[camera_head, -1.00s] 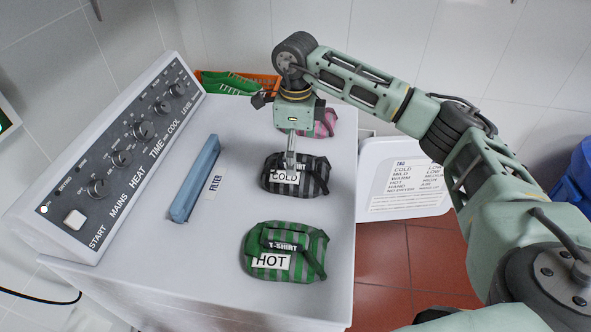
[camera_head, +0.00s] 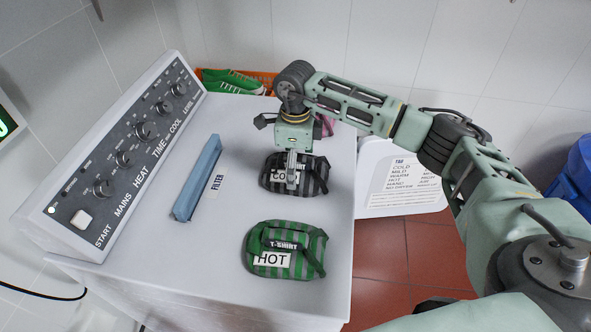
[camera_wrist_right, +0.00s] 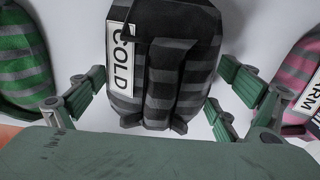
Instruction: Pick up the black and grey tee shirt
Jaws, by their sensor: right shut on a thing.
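The black and grey striped tee shirt (camera_head: 316,178) is a folded bundle with a white COLD label, lying on the white machine top. It fills the middle of the right wrist view (camera_wrist_right: 185,45), between the two fingers. My right gripper (camera_head: 291,181) comes down on it from above and is shut on it, covering part of the label. The gripper's fingers also show on both sides of the shirt in the wrist view (camera_wrist_right: 163,75). The shirt still appears to rest on the top. My left gripper is not in view.
A green striped tee shirt labelled HOT (camera_head: 287,250) lies nearer. A pink bundle (camera_head: 326,124) lies behind my gripper. A blue filter bar (camera_head: 197,178) and a sloped control panel (camera_head: 125,150) are to the left. Green shoes (camera_head: 232,82) sit in an orange crate (camera_head: 266,80) behind.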

